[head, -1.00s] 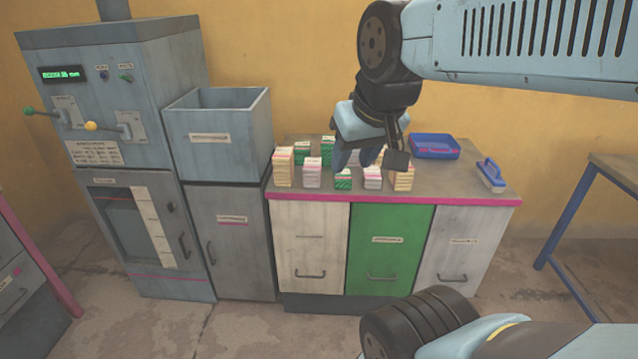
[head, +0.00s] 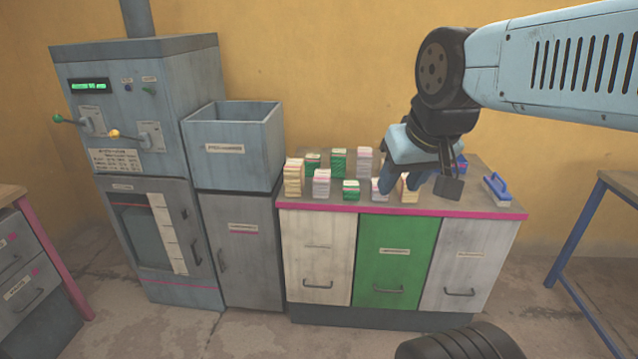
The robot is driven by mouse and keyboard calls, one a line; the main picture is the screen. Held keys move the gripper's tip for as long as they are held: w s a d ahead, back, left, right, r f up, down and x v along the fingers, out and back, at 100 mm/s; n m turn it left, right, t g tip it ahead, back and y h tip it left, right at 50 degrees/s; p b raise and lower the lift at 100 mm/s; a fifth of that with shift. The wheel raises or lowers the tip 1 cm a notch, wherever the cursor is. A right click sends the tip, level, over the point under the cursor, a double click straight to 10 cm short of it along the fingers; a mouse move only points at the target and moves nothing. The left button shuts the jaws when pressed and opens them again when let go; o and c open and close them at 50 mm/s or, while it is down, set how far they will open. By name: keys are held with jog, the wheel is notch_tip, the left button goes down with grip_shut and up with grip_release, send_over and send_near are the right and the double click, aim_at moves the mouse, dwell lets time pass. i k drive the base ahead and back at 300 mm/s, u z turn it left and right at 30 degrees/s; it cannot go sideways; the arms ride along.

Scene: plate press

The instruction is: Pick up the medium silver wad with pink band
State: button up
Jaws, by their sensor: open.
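Several small banded wads stand on the counter top. Three are silver: one at the front left (head: 321,184), one at the back (head: 364,162), and a shorter one at the front (head: 378,190), partly covered by my gripper. Pinkish bands show on silver wads, but the picture is too small to tell surely which is the medium one with the pink band. My gripper (head: 404,183) is open and points down over the right end of the wads, near the short silver wad and a tan wad (head: 409,195). I cannot tell whether it touches them.
Green wads (head: 339,161) and another tan wad (head: 293,180) stand close around the silver ones. A blue tray (head: 461,164) is mostly hidden behind my gripper. A blue-handled brush (head: 497,189) lies at the counter's right end. An open grey bin (head: 233,147) and press (head: 140,105) stand left.

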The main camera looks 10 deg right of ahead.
aim_at(321, 181)
jog(key=z, duration=0.05)
jog(key=i, duration=1)
jog(key=u, duration=0.05)
